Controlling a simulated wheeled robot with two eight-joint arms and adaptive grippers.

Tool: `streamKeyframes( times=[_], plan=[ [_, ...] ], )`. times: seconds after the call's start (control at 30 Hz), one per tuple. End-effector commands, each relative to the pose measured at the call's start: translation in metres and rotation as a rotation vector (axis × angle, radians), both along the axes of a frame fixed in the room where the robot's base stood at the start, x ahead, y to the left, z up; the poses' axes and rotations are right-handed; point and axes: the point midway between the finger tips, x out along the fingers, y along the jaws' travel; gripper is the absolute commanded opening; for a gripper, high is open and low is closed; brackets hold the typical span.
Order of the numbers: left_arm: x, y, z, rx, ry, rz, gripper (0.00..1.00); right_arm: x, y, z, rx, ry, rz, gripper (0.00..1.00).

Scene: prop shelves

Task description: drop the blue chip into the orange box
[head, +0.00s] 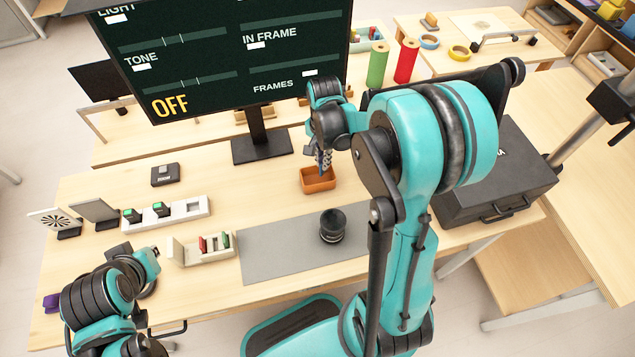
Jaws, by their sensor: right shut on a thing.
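The orange box (319,187) is a small open tray on the table, right of the monitor's foot. My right gripper (322,160) points down just above the box and is shut on a small blue piece, which looks like the blue chip (320,156). The fingers hide most of the chip. I cannot tell whether the chip is inside the rim or just over it. My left gripper (148,262) is at the lower left, far from the box, and its fingers do not show clearly.
A monitor (257,142) stands behind the box. A black lens (332,226) stands on a grey mat (270,255) in front. White holders (193,210) with small pieces are at left. A black case (500,180) sits at right. Green and red rolls (406,60) stand behind.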

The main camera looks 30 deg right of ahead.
Motion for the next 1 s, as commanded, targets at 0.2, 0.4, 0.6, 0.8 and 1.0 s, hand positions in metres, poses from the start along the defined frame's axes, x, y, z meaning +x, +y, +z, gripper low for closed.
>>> streamKeyframes(
  times=[0.2,0.4,0.6,0.8,1.0],
  plan=[
    [0.000,0.000,-0.009,0.000,0.000,0.000,0.00,0.000,0.000,-0.012,0.000,0.000,0.001,0.00],
    [0.000,0.000,-0.008,0.000,0.000,0.000,0.00,0.000,0.000,-0.011,0.000,0.000,0.001,0.11],
    [0.000,0.000,-0.008,0.000,0.000,0.000,0.00,0.000,0.000,-0.011,0.000,0.000,0.001,0.30],
    [0.000,0.000,-0.008,0.000,0.000,0.000,0.00,0.000,0.000,-0.009,0.000,0.000,0.001,0.30],
    [0.000,0.000,-0.008,0.000,0.000,0.000,0.00,0.000,0.000,0.016,0.000,0.000,0.001,0.30]
  ],
)
